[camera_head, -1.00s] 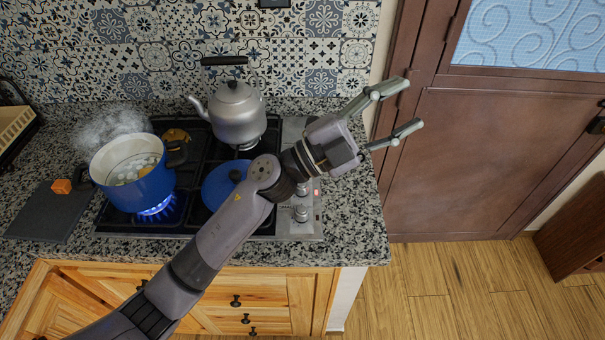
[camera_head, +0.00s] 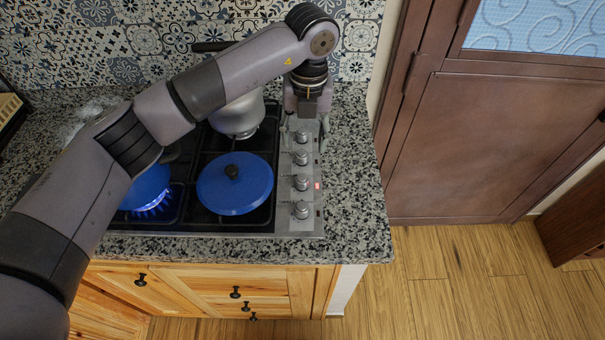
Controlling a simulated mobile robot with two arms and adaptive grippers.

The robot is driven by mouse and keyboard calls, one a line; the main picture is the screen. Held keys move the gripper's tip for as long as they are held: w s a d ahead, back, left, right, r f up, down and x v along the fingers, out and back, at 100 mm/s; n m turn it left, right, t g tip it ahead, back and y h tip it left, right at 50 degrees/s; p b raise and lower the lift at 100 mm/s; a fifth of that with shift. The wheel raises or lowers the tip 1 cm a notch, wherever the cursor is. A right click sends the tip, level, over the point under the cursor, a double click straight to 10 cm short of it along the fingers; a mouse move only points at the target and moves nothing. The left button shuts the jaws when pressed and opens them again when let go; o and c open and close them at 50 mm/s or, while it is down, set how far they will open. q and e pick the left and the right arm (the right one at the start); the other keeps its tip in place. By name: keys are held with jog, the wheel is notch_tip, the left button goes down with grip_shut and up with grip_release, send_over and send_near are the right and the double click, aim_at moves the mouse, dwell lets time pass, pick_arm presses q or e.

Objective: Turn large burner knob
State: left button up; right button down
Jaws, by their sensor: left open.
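The stove's control strip (camera_head: 310,222) runs along the right side of the cooktop with several silver knobs in a row. The farthest knob (camera_head: 302,137) is nearest my gripper; below it are a second knob (camera_head: 301,158), a third knob (camera_head: 301,183) and the nearest knob (camera_head: 301,210). My left gripper (camera_head: 305,139) points down over the far end of the strip. Its fingers are open, one on each side of the farthest knob; whether they touch it I cannot tell. My right gripper is not in view.
A blue lid or pan (camera_head: 235,190) sits on the near right burner. A silver kettle (camera_head: 238,117) stands behind it, partly hidden by my arm. A blue pot (camera_head: 147,188) over a lit blue flame (camera_head: 153,205) is mostly hidden. Bare granite counter (camera_head: 355,200) lies right of the strip.

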aim_at(302, 177)
pick_arm(q)
jog(key=f+p, duration=0.4)
jog(key=f, duration=1)
jog(key=shift+a+f, duration=0.15)
jog(key=shift+a, duration=0.05)
jog(key=shift+f, duration=0.35)
jog(key=shift+c, duration=0.3)
jog(key=shift+w, duration=0.1)
jog(key=c, duration=1.1)
